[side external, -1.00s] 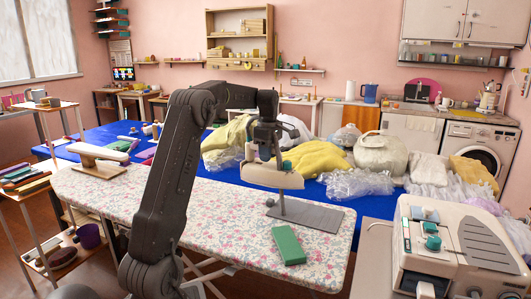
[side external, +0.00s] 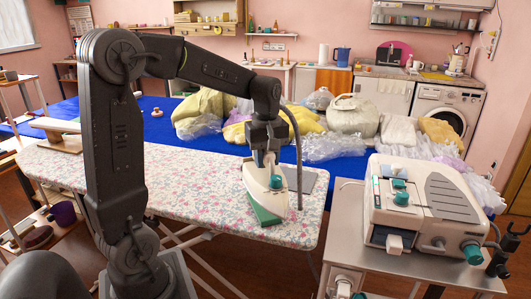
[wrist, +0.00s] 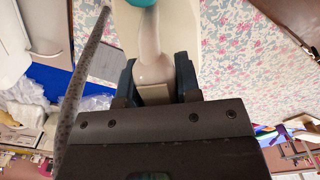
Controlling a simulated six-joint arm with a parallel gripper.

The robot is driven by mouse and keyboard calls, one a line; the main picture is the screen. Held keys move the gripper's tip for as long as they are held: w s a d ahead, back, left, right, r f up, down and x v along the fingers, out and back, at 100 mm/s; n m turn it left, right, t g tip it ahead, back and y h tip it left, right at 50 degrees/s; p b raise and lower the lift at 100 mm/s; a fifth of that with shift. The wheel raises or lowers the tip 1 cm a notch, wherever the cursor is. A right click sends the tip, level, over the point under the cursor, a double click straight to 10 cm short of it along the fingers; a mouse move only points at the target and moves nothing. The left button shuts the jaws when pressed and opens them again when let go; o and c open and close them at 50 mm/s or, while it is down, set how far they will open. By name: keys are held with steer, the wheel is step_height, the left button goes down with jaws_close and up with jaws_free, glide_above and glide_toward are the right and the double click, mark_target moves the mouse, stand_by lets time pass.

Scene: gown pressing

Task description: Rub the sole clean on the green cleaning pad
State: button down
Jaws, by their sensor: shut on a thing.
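My gripper (side external: 265,157) is shut on the handle of a cream iron (side external: 258,182) with a teal knob. The iron is over the green cleaning pad (side external: 266,221) on the floral ironing board and hides part of it. The pad's near edge shows below the iron. The sole faces down and is hidden; I cannot tell whether it touches the pad. In the wrist view, the fingers (wrist: 157,82) sit either side of the handle, with the iron's body (wrist: 128,28) beyond. The pad is not visible there.
A grey rest plate (side external: 312,185) lies right of the iron on the ironing board (side external: 165,189). A grey hose (side external: 297,150) hangs beside the iron. The steam station (side external: 425,205) stands on a metal table at right. Bagged garments lie behind on blue cloth.

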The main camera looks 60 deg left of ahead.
mark_target(266, 172)
steer(key=f, duration=0.5)
steer(key=shift+a+f, duration=0.3)
steer(key=shift+f, duration=0.05)
steer(key=w+a, duration=0.1)
steer(key=a, duration=0.8)
steer(key=shift+w+a, duration=0.2)
steer(key=shift+w, duration=0.1)
steer(key=shift+f, duration=0.6)
steer(key=shift+d, duration=0.1)
steer(key=shift+s+d, duration=0.2)
steer(key=shift+d, duration=1)
steer(key=shift+s+d, duration=0.2)
steer(key=shift+d, duration=1)
steer(key=shift+s+d, duration=0.2)
steer(key=shift+d, duration=1.05)
steer(key=shift+s+d, duration=0.2)
steer(key=shift+d, duration=1.05)
steer(key=shift+a, duration=0.1)
